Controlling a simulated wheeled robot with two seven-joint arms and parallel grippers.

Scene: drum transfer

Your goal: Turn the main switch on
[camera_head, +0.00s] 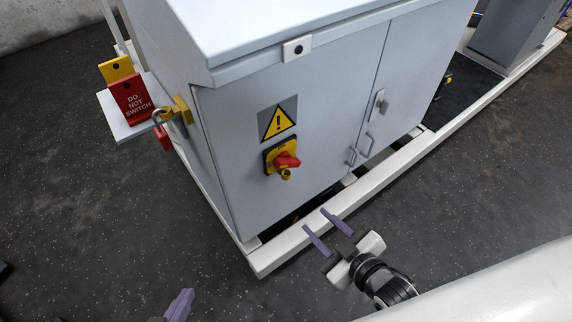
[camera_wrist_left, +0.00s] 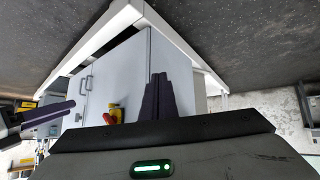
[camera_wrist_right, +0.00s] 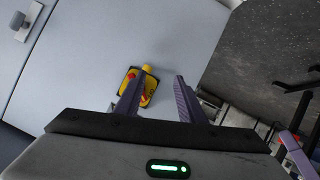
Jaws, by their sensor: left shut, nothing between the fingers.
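The main switch (camera_head: 285,160) is a red rotary handle on a yellow plate, on the front of the grey cabinet (camera_head: 330,95), below a yellow warning triangle. A small yellow part sits under its handle. It also shows in the left wrist view (camera_wrist_left: 114,116) and in the right wrist view (camera_wrist_right: 149,92), partly behind a finger. My right gripper (camera_head: 315,220) is open and empty, apart from the cabinet front, below and right of the switch. My left gripper (camera_head: 186,293) is at the bottom edge, mostly out of view. Its fingers are together and empty in the left wrist view (camera_wrist_left: 159,80).
A small shelf on the cabinet's left side holds a red "DO NOT SWITCH" tag (camera_head: 135,99) and a yellow tag (camera_head: 116,70). A red padlock (camera_head: 164,137) hangs there. A white frame rail (camera_head: 350,198) runs along the cabinet's base.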

